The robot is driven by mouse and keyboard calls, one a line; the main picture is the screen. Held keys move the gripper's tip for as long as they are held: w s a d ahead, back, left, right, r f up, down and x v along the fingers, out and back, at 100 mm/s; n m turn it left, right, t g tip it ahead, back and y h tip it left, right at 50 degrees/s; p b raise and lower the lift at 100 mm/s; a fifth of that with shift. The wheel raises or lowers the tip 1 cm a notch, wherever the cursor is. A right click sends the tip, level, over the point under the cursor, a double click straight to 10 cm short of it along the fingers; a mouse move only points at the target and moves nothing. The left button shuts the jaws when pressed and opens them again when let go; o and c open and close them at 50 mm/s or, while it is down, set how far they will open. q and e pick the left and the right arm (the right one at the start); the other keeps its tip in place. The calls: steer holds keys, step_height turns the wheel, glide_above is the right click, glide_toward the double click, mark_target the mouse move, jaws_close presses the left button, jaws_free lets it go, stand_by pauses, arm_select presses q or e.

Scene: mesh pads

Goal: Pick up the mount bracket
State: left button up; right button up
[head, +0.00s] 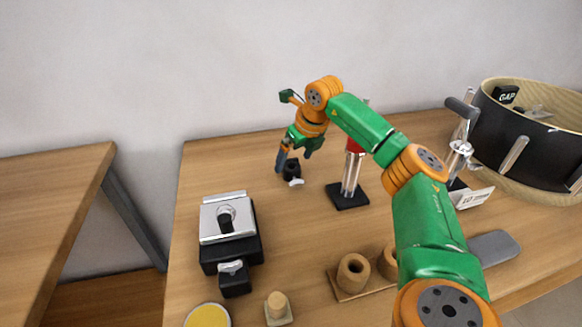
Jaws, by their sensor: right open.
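A small black piece with a pale wing-like part (292,172) stands on the table near the back; it may be the mount bracket, but it is too small to be sure. My right gripper (289,157) points down just above and beside it, with a blue finger at its left. The gripper is open, and the arm hides part of the space around it. Whether it touches the piece I cannot tell. My left gripper is not in view.
A black and silver clamp-like block (229,240) stands at front left. A red-topped metal post on a black base (348,196) is right of the gripper. A wooden holder (352,274) is in front, and a large black round container (530,150) at right. Bare table lies between.

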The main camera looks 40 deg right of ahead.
steer(key=shift+x, duration=0.9)
jaws_close()
step_height(320, 180, up, 10)
steer(key=p, duration=0.2)
steer(key=shift+p, duration=0.35)
